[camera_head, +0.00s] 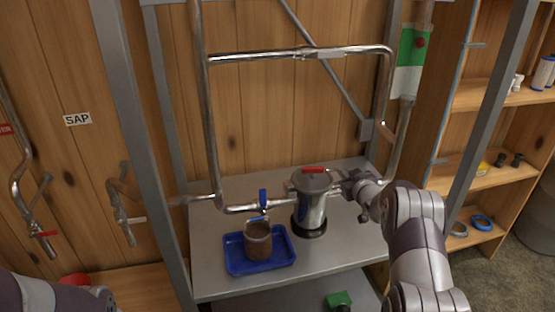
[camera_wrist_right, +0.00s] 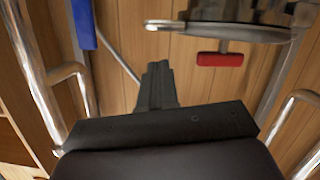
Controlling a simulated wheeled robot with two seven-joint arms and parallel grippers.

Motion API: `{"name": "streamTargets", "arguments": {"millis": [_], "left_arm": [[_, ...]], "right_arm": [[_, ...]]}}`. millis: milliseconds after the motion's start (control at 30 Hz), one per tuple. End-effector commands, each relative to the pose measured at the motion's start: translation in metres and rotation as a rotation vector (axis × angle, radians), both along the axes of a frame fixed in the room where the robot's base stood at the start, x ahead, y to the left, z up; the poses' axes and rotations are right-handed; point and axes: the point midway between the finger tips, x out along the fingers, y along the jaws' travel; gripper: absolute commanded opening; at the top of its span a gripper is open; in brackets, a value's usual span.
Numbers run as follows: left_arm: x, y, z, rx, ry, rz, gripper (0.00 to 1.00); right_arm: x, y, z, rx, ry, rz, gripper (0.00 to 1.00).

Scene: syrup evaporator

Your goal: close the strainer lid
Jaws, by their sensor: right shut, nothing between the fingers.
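The strainer (camera_head: 311,207) is a shiny upright metal canister on a dark round base on the grey metal shelf. Its round lid (camera_head: 312,182) lies about level across the top, with a red handle (camera_head: 313,170) on it. In the right wrist view, which is upside down, the lid (camera_wrist_right: 215,32) and its red handle (camera_wrist_right: 220,59) show at the top, close to the body; I cannot tell if a gap remains. My right gripper (camera_head: 342,186) is just right of the lid. Its fingers (camera_wrist_right: 157,85) are shut and empty, apart from the handle. My left gripper is out of view.
A blue tray (camera_head: 234,262) with a brown cup (camera_head: 258,241) stands left of the strainer. A blue valve handle (camera_head: 263,198) sits on the pipe above it. Steel pipes (camera_head: 300,53) and grey posts frame the shelf. A green object (camera_head: 338,299) is lower, in front.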

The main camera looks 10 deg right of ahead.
Motion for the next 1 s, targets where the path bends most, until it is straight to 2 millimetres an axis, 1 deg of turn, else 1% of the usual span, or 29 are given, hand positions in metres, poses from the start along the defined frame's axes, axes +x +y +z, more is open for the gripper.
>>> {"name": "streamTargets", "arguments": {"millis": [33,100,333,600,1000], "left_arm": [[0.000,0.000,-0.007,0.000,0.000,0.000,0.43],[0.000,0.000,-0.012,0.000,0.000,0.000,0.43],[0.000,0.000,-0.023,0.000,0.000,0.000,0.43],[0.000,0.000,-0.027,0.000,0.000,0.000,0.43],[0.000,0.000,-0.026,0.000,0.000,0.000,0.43]], "right_arm": [[0.000,-0.002,-0.010,0.000,0.001,0.000,0.00],[0.000,-0.003,-0.017,0.000,0.001,0.000,0.00],[0.000,-0.005,-0.032,-0.001,0.000,-0.001,0.00],[0.000,-0.006,-0.037,-0.002,0.000,0.000,0.00],[0.000,-0.006,-0.037,-0.002,0.000,0.000,0.00]]}}
